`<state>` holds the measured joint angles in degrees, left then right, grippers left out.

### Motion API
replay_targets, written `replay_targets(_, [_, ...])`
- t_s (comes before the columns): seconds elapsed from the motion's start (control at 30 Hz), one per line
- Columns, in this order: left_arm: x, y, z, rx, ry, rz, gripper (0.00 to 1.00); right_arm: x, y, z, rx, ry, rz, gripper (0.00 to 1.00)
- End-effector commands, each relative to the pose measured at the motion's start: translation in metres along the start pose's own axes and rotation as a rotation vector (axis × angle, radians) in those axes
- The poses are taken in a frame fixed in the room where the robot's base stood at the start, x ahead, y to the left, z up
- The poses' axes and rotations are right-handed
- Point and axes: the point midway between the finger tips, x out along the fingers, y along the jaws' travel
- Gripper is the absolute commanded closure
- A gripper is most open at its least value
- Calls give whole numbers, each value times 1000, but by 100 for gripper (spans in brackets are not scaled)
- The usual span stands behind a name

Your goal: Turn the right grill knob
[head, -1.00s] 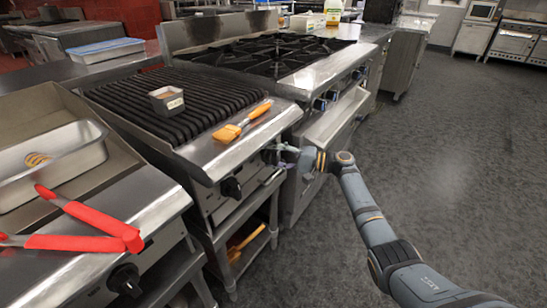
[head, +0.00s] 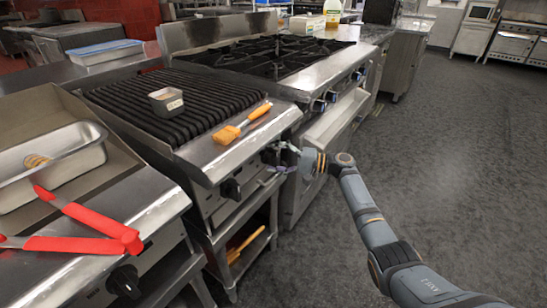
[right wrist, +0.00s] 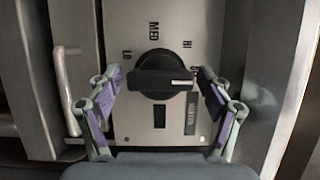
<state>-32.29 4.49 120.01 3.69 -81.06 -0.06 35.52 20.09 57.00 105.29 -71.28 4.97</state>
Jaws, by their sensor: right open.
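The right grill knob (head: 268,156) is a black knob on the front panel of the grill (head: 215,160). In the right wrist view the knob (right wrist: 165,75) has a white mark pointing right, with LO, MED and HI printed around it. A label at right is partly hidden by a finger. My right gripper (head: 279,158) is at the knob, and in the wrist view its fingers (right wrist: 160,82) are open on either side of it, with gaps showing. The left grill knob (head: 230,188) sits on the same panel. My left gripper is not in view.
A burner range (head: 285,55) stands beyond. A vertical bar handle (right wrist: 66,90) is left of the knob. Red-handled tongs (head: 80,230) lie at left. The floor at right is clear.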

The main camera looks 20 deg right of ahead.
Motion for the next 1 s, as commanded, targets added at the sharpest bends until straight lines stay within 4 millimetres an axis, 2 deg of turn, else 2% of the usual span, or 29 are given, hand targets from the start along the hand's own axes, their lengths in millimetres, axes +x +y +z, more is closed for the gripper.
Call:
replay_targets(0.17, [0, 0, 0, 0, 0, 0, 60, -26, 2, 0, -1, 1, 5, 21])
replay_targets(0.3, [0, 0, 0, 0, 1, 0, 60, -62, 2, -1, 0, 3, 7, 21])
replay_targets(0.5, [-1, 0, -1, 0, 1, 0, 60, -103, 1, 0, 1, 2, 4, 21])
replay_targets(0.7, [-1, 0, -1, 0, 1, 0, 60, -119, 0, 0, -1, 1, 1, 21])
replay_targets(1.0, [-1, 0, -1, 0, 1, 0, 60, -120, 0, 0, 0, 1, 1, 21])
